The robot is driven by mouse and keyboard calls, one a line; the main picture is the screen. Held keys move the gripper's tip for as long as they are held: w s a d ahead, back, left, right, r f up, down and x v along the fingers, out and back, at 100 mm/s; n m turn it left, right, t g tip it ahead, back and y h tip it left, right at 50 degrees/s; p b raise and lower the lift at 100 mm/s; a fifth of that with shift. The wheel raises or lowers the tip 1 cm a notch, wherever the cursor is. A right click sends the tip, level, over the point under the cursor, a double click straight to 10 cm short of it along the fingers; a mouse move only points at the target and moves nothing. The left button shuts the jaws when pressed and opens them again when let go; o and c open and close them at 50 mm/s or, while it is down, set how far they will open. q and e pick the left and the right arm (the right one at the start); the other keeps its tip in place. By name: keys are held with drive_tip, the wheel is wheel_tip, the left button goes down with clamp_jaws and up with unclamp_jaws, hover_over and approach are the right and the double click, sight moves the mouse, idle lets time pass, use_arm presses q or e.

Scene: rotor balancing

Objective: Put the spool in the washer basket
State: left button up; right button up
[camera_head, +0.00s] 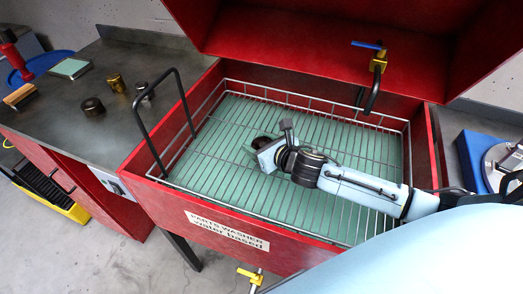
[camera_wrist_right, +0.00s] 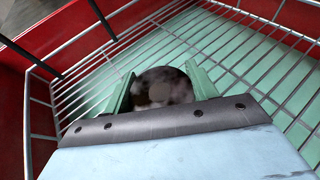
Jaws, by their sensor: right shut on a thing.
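The spool is a dark, mottled, rounded piece in the right wrist view (camera_wrist_right: 162,88). It sits between the two green fingers of my right gripper (camera_wrist_right: 160,92), which is shut on it. In the head view the spool (camera_head: 261,142) shows as a small dark patch at the tip of my right gripper (camera_head: 266,150). Both are over the middle of the wire washer basket (camera_head: 290,92), inside its walls. I cannot tell whether the spool touches the basket floor. My left gripper is not in view.
The basket lies in the red parts washer (camera_head: 150,193), with its red lid (camera_head: 300,35) raised. A dark hoop handle (camera_head: 150,130) rises at the left and another stands at the back right. The left worktop (camera_head: 120,65) holds several small metal parts. The basket floor around the gripper is bare.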

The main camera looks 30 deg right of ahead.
wheel_tip(320, 180, down, 3)
drive_tip(key=shift+r+b, duration=0.1)
drive_tip(key=shift+b, duration=0.3)
drive_tip(key=o, duration=1.1)
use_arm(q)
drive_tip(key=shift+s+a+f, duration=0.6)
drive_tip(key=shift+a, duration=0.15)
